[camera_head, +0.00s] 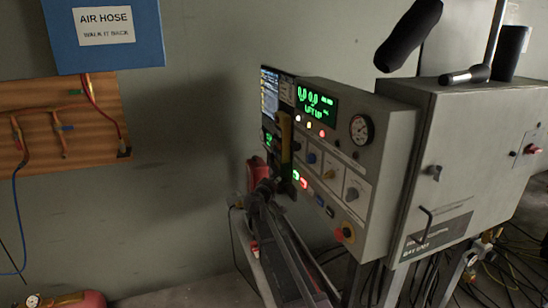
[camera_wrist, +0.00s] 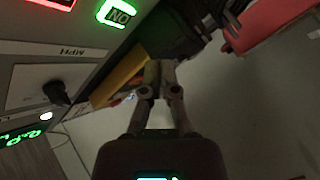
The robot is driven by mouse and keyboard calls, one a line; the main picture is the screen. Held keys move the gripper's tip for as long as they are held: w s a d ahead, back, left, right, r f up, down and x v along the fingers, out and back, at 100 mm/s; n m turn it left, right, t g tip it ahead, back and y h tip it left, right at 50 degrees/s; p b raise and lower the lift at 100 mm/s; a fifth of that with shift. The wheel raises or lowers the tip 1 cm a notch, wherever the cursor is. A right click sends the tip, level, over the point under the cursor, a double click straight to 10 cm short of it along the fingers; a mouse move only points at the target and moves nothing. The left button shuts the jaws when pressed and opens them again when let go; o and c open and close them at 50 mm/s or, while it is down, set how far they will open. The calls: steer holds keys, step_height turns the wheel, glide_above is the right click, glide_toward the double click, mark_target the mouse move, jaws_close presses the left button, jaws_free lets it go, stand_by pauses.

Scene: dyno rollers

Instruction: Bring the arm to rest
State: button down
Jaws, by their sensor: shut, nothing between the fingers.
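My gripper (camera_wrist: 159,68) is shut and empty in the wrist view. Its two fingers meet close to a yellow bar (camera_wrist: 118,76) and a dark fitting at the side of the control panel; I cannot tell whether they touch. In the head view my arm reaches up from the bottom middle to the left edge of the control panel (camera_head: 385,160), and the fingertips are hard to make out there. A knob (camera_wrist: 62,92) marked MPH shows left of the fingers.
A grey cabinet (camera_head: 410,170) stands right of the panel, with cables below it. A blue box (camera_head: 140,50) with an "AIR HOSE" sign and a wooden board (camera_head: 90,150) with hoses are on the left wall. A red cylinder (camera_head: 80,299) lies at bottom left.

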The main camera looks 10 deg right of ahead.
steer(key=s+d+f+m+g+p, duration=0.15)
steer(key=s+d+f+g, duration=0.3)
steer(key=s, duration=0.45)
steer(key=s+d+f+m+g+p, duration=0.1)
steer(key=s+d+f+m+g, duration=0.25)
steer(key=s+d, duration=0.4)
steer(key=s+a+f+g+y, duration=0.1)
steer(key=s+a+g+y, duration=0.1)
steer(key=s, duration=0.6)
steer(key=s+a+f+n+g+y+p, duration=0.1)
steer(key=s+a+f+g+y, duration=0.1)
steer(key=s, duration=0.6)
steer(key=s+a+f+g+y, duration=0.1)
steer(key=s+y, duration=0.3)
steer(key=s, duration=0.4)
steer(key=shift+a+f+g+p, duration=0.35)
steer(key=shift+a+g, duration=0.2)
steer(key=shift+g, duration=0.35)
steer(key=shift+s, duration=0.15)
